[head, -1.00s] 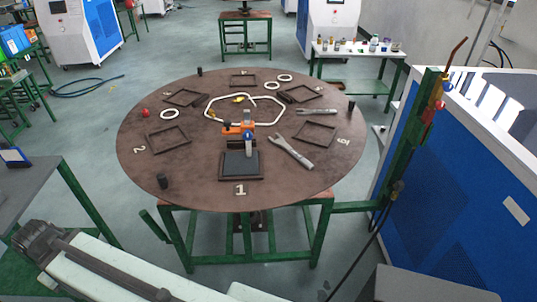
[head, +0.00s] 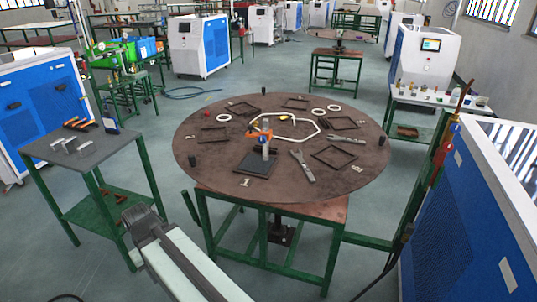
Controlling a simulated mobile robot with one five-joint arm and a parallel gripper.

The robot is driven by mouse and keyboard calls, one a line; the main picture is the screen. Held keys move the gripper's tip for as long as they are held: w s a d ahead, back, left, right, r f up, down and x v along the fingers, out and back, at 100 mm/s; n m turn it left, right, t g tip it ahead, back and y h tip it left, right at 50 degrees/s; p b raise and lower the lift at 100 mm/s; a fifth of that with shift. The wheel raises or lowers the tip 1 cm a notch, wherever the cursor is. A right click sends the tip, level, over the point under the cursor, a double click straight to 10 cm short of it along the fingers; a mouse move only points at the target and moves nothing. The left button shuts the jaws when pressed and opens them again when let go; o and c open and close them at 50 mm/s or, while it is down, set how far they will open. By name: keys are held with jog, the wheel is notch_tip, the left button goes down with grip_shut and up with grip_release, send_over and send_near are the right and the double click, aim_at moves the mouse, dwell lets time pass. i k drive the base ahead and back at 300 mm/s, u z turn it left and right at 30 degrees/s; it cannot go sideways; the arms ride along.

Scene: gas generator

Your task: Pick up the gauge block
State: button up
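I cannot tell for sure which piece is the gauge block. A small upright grey block with a blue mark (head: 265,148) stands at the dark square pad by number 1, on the round brown table (head: 345,185). Small silver metal pieces (head: 77,144) lie on the grey side table (head: 110,150) at the left; they are too small to identify. My pale arm link with a dark end shows at the bottom, left of centre, well short of both tables' tops. No gripper fingers can be made out.
The round table also carries an orange clamp-like tool (head: 257,135), a wrench (head: 302,165), white rings (head: 225,117) and dark square frames (head: 333,156). A blue and white machine (head: 465,215) and a green post stand at the right. Floor shows between the two tables.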

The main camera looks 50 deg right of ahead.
aim_at(69, 145)
jog(key=u, duration=1.6)
jog(key=i, duration=1.45)
jog(key=z, duration=3.75)
jog(key=k, duration=0.9)
jog(key=z, duration=0.15)
jog(key=i, duration=0.45)
jog(key=u, duration=0.05)
